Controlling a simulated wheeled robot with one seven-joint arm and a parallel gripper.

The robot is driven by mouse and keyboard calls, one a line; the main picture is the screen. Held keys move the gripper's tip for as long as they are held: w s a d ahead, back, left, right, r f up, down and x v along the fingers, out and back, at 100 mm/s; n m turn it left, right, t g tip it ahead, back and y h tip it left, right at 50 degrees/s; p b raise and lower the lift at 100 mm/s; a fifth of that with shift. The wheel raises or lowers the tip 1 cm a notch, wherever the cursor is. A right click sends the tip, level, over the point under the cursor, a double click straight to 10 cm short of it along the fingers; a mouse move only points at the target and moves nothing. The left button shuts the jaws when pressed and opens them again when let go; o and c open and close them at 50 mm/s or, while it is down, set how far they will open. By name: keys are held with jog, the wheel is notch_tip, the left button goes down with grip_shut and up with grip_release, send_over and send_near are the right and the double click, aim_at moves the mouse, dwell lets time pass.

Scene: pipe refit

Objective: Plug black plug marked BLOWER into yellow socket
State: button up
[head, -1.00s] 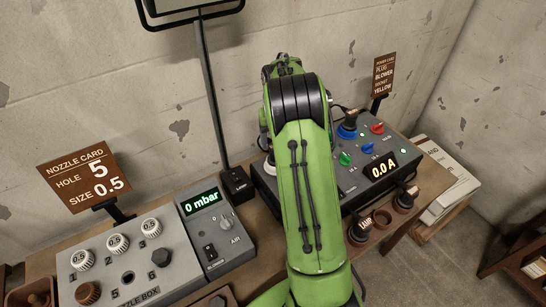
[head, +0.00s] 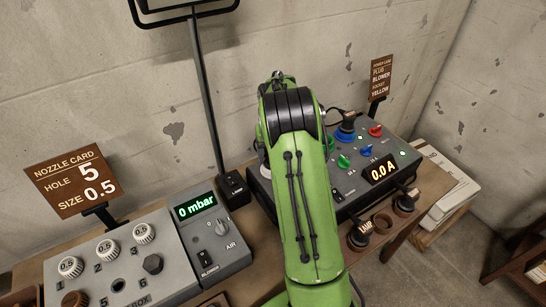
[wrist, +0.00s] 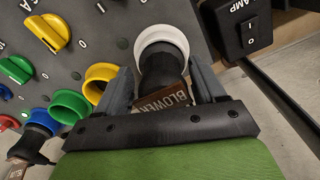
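The black plug (wrist: 163,72) with a brown tag marked BLOWER (wrist: 178,98) sits in the white socket (wrist: 163,42) in the wrist view. My gripper (wrist: 160,68) is around this plug, one finger on each side; a narrow gap shows at the left finger, and it looks open. The yellow socket (wrist: 98,82) is empty, just left of my left finger. In the head view my arm hides the yellow socket and my gripper.
Green (wrist: 69,106) and red (wrist: 8,122) sockets lie further left; a black plug stands in the blue socket (wrist: 42,119). Knobs line the power box (head: 345,187). A lamp switch (wrist: 243,25) is at upper right. Other plugs (head: 362,232) stand in front of the box.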

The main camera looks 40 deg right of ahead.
jog(key=c, duration=1)
jog(key=shift+r+p, duration=2.15)
jog(key=shift+r, duration=0.35)
jog(key=shift+c, duration=0.2)
